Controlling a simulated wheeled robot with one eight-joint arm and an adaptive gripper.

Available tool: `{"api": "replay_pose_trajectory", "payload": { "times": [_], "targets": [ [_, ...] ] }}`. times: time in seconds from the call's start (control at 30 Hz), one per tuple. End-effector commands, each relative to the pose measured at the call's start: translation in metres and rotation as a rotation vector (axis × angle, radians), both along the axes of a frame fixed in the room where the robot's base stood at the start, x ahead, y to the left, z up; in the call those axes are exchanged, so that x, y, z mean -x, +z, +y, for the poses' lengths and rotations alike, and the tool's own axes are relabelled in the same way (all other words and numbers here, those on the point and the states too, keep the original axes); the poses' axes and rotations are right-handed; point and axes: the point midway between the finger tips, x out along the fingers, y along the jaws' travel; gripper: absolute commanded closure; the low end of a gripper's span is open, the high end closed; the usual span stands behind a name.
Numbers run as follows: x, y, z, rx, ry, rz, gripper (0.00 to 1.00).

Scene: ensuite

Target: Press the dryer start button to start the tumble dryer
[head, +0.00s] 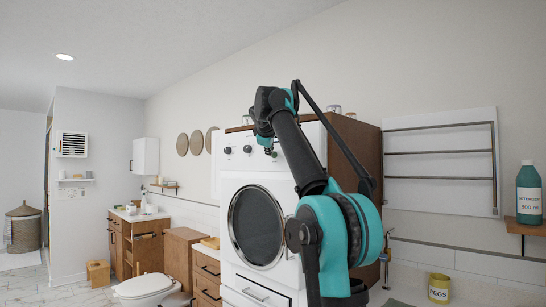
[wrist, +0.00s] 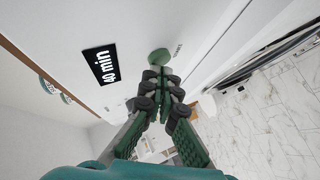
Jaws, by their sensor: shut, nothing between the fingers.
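The white tumble dryer (head: 232,268) has a round dark glass door (head: 257,227) and a control panel above it. In the wrist view a round green button (wrist: 158,56) sits on the white panel, with small lettering beside it too small to read. My gripper (wrist: 162,74) is shut and empty, its fingertips just short of or against the green button; I cannot tell whether they touch. A black display (wrist: 100,64) reading "40 min" lies left of the fingertips. In the head view my gripper (head: 269,148) is at the panel, and my arm hides part of the dryer front.
Dark knobs (head: 247,149) are on the panel left of my gripper. A brown cabinet side (head: 352,150) stands right of the dryer. A towel rail (head: 440,152), a green detergent bottle (head: 529,193) and a yellow pegs tub (head: 439,289) are further right. A toilet (head: 146,287) is at lower left.

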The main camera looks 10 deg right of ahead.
Motion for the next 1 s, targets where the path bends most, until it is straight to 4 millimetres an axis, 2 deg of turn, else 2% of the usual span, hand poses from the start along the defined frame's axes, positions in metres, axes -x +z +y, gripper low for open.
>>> {"api": "replay_pose_trajectory", "payload": {
  "times": [0.47, 1.0],
  "targets": [
    [-0.002, 0.000, -0.003, 0.000, 0.000, 0.000, 1.00],
    [0.006, 0.000, 0.008, 0.000, 0.000, 0.000, 1.00]
  ]
}}
